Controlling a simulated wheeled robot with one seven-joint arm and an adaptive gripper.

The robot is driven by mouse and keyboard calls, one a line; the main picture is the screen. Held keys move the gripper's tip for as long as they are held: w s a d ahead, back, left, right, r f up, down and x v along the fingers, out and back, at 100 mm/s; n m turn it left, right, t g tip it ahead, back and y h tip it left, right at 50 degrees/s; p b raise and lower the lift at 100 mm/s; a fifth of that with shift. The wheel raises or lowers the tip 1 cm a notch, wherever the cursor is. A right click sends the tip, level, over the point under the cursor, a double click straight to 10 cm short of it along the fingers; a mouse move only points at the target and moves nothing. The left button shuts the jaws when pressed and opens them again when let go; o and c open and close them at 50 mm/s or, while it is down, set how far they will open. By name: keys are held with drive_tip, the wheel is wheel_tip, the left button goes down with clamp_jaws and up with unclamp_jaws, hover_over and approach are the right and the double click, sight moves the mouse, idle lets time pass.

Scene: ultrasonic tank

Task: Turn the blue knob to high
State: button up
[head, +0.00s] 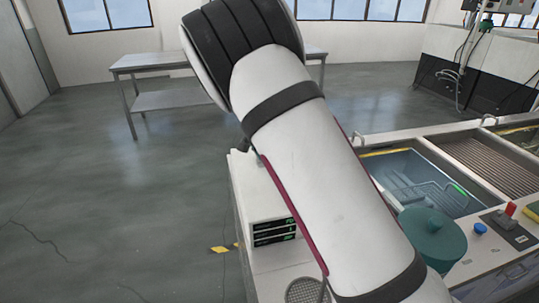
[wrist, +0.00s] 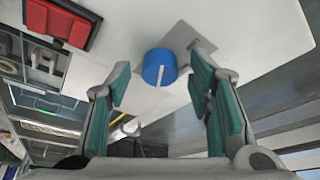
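The blue knob (wrist: 159,67) shows in the wrist view on a light panel, with a pale pointer line on its face. The knob sits between and just beyond the fingertips. In the head view the blue knob (head: 480,229) is small on the tank's front panel, and its pointer is too small to read. My arm crosses the middle of the head view; my gripper is not clearly visible there.
A red switch (wrist: 62,22) in a dark housing is near the knob; it also shows in the head view (head: 511,209). The tank (head: 405,170) holds a wire basket with a green handle. A steel table (head: 160,62) stands behind on open floor.

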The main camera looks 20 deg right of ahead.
drive_tip(key=v, duration=1.2)
